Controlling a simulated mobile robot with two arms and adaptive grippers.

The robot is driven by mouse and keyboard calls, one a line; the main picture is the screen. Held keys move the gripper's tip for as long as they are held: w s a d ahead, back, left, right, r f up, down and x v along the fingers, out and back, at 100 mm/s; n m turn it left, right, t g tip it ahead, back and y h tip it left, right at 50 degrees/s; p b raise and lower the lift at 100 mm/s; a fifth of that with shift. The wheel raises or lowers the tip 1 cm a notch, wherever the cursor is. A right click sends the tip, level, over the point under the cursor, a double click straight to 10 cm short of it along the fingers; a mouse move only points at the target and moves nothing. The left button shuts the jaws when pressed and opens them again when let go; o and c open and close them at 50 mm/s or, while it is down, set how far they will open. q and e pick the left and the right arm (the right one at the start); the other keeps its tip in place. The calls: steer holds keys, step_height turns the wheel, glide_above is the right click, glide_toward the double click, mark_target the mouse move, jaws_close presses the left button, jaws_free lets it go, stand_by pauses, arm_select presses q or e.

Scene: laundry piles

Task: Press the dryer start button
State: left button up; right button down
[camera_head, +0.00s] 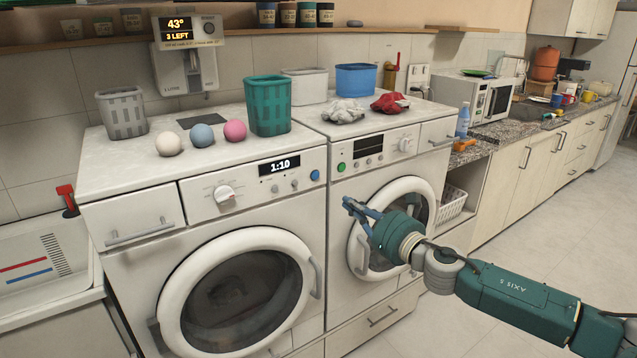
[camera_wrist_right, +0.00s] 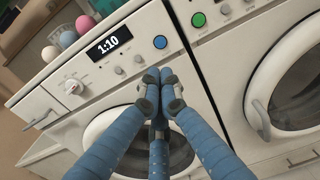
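Two white front-loading machines stand side by side; the frames do not label which is the dryer. The left machine (camera_head: 130,180) has a lit display (camera_head: 279,166) reading 1:10 and a blue round button (camera_head: 315,175), also in the right wrist view (camera_wrist_right: 160,42). The right machine (camera_head: 345,275) has a dark display (camera_head: 368,148) and a green round button (camera_head: 341,167), also in the wrist view (camera_wrist_right: 198,20). My right gripper (camera_head: 348,203) is in front of the machines, below both buttons in view and apart from them. Its blue fingers (camera_wrist_right: 158,77) are together and empty. My left gripper is out of view.
On the machines stand a grey basket (camera_head: 122,112), a teal basket (camera_head: 268,105), several balls (camera_head: 202,136), a blue tub (camera_head: 356,80) and red and grey cloths (camera_head: 390,103). A counter (camera_head: 505,128) with a microwave is at right. The floor (camera_head: 530,240) there is clear.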

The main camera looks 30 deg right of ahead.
steer(key=shift+a+r, duration=0.2)
steer(key=shift+r, duration=0.1)
steer(key=p, duration=0.4)
glide_toward(313, 177)
steer(key=w, duration=0.6)
steer(key=shift+r, duration=0.15)
steer(key=shift+w, duration=0.5)
steer(key=shift+w, duration=0.1)
